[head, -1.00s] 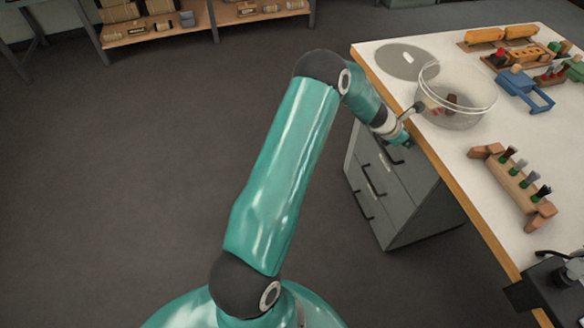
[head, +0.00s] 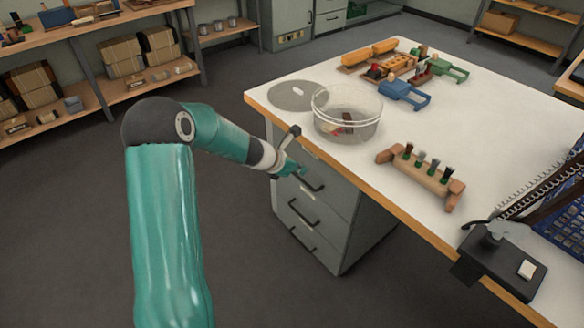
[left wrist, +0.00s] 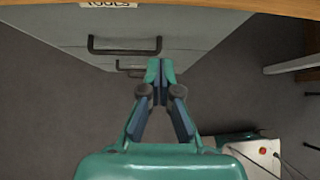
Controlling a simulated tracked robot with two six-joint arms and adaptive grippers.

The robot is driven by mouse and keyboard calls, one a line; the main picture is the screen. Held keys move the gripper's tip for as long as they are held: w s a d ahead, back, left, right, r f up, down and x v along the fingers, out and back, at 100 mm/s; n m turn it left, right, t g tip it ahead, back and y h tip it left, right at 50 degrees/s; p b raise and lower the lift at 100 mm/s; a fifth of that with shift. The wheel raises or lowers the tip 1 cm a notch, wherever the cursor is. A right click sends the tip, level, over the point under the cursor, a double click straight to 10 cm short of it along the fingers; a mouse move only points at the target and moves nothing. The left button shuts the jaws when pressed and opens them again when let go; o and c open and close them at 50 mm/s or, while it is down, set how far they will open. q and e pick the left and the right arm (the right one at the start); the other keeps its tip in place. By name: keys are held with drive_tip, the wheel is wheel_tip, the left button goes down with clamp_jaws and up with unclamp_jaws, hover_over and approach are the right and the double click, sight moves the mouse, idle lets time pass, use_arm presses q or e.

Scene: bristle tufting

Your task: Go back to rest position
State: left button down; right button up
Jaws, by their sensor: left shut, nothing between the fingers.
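My left gripper (head: 296,170) is off the table's left edge, in front of the grey drawer cabinet (head: 325,200). In the left wrist view the fingers (left wrist: 159,70) are shut with nothing between them, and the cabinet front with its dark handles lies beyond. A clear round bowl (head: 347,115) with a few small pieces inside stands near the table's left edge. A wooden rack (head: 425,176) holds several dark-tipped brushes. My right gripper does not show.
The white table (head: 330,165) has a wooden edge. At the back are blue (head: 405,93) and green (head: 448,68) clamps and orange blocks (head: 372,54). A black device (head: 500,262) sits at the front right. Shelves with boxes (head: 120,55) line the left wall. The floor (head: 250,270) is clear.

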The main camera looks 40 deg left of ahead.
use_arm(q)
drive_tip(key=s+d+f+m+g+h+p, duration=0.1)
drive_tip(key=s+d+f+m+g+p, duration=0.1)
drive_tip(key=d, duration=0.6)
drive_tip(key=s+d+f+m+g+h+p, duration=0.2)
drive_tip(key=s+d+m, duration=0.1)
drive_tip(key=d, duration=0.4)
drive_tip(key=s+d+f+m+g+h+p, duration=0.1)
drive_tip(key=s+d+f+m+p, duration=0.1)
drive_tip(key=d, duration=0.6)
drive_tip(key=s+d+f+m+g+p, duration=0.1)
drive_tip(key=s+d+f+m, duration=0.2)
drive_tip(key=m, duration=1)
drive_tip(key=s+d+f+m+g+p, duration=0.1)
drive_tip(key=s+d+f+m+g, duration=0.1)
drive_tip(key=s+d+m, duration=0.5)
drive_tip(key=s+f+m, duration=0.1)
drive_tip(key=s+m, duration=0.5)
drive_tip(key=shift+s+d+y, duration=0.4)
